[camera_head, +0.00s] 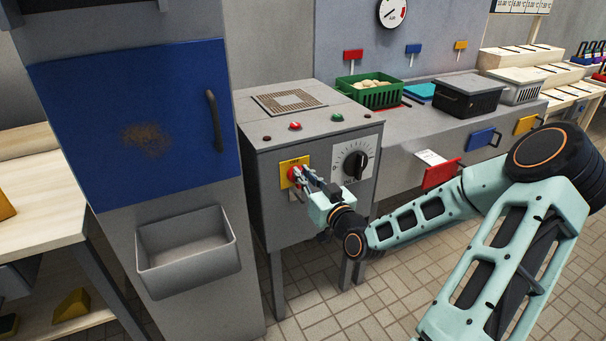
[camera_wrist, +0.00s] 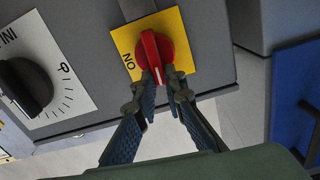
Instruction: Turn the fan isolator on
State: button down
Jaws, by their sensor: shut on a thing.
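The fan isolator is a red rotary knob on a yellow plate. In the head view the red knob (camera_head: 293,174) and its yellow plate (camera_head: 287,164) are on the front of a grey cabinet. In the wrist view the red knob (camera_wrist: 154,54) carries a white mark at its lower end, and the word ON shows on the yellow plate (camera_wrist: 179,24) to the left of the knob. My gripper (camera_head: 300,176) is at the knob. In the wrist view my gripper (camera_wrist: 161,86) has its two fingers on either side of the knob's lower end, shut on it.
A black dial (camera_head: 355,164) on a white scale sits right of the isolator on the same cabinet (camera_head: 310,130). A grey bin (camera_head: 187,250) sticks out at the left, below a blue door (camera_head: 140,125). A green crate (camera_head: 372,95) stands on the counter behind.

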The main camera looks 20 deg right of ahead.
jog(key=m+p, duration=0.1)
jog(key=m, duration=0.1)
jog(key=d+m+p, duration=0.1)
jog(key=m, duration=0.1)
jog(key=shift+d+f+m+p, duration=0.2)
jog(key=shift+f+m+p, duration=0.3)
jog(key=shift+m, duration=1.7)
jog(key=shift+d+f+m+p, duration=0.3)
jog(key=shift+m+p, duration=0.25)
jog(key=shift+m, duration=1.65)
jog(key=shift+d+f+m+p, duration=0.15)
jog(key=shift+f+m+p, duration=0.4)
jog(key=shift+m, duration=1.65)
jog(key=c, duration=2)
grip_release()
jog(key=shift+s, duration=0.1)
